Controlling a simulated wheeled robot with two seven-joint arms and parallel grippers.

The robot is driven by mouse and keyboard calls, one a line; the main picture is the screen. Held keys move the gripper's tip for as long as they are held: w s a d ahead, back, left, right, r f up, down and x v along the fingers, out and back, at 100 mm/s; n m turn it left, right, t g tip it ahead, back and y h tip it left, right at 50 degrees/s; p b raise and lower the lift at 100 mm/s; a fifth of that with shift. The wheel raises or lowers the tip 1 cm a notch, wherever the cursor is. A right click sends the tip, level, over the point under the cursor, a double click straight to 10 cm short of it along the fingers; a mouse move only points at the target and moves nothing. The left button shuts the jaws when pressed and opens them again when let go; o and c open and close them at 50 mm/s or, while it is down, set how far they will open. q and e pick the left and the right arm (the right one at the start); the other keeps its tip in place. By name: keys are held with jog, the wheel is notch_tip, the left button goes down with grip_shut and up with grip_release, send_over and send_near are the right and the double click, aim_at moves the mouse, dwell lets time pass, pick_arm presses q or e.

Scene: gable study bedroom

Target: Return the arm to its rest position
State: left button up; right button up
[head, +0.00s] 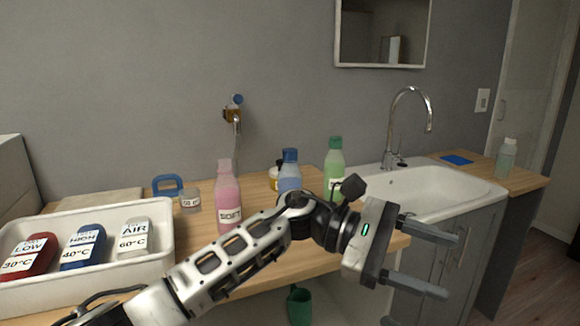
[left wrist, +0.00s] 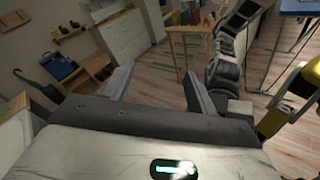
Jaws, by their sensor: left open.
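My left arm comes in from the lower left of the head view and reaches across the front of the wooden counter. My left gripper (head: 435,263) is open and empty, its two fingers pointing right in front of the grey sink cabinet. In the left wrist view the open fingers of my left gripper (left wrist: 160,82) have only the room's floor and far furniture beyond them. My right gripper is not seen in the head view.
The wooden counter (head: 275,262) carries a white tray (head: 150,263), a pink bottle (head: 228,190), a blue bottle (head: 289,172) and a green bottle (head: 334,165). A sink (head: 430,188) with a tall tap (head: 390,130) stands at the right.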

pick_arm(q)
jog(key=w+a+f+m+t, duration=0.2)
jog(key=a+f+m+t, duration=0.25)
jog(key=m+t, duration=0.45)
jog(key=w+a+f+m+t+y, duration=0.1)
jog(key=w+a+f+m+t, duration=0.1)
jog(key=a+f+m+t, duration=0.5)
jog(key=w+a+f+m+t, duration=0.1)
jog(key=a+m+t, duration=0.3)
jog(key=m+t, duration=0.7)
jog(key=s+a+f+n+g+y, duration=0.4)
jog(key=s+a+f+n+y, duration=0.1)
jog(key=s+a+f+n, duration=0.3)
jog(key=s+a+f+n+g+y, duration=0.4)
jog(key=s+a+f+n, duration=0.4)
jog(key=f+n, duration=0.2)
notch_tip(320, 180, down, 3)
jog(key=shift+s+a+r+g+y, duration=0.25)
jog(key=shift+s+g+y, duration=0.15)
jog(key=shift+y, duration=0.4)
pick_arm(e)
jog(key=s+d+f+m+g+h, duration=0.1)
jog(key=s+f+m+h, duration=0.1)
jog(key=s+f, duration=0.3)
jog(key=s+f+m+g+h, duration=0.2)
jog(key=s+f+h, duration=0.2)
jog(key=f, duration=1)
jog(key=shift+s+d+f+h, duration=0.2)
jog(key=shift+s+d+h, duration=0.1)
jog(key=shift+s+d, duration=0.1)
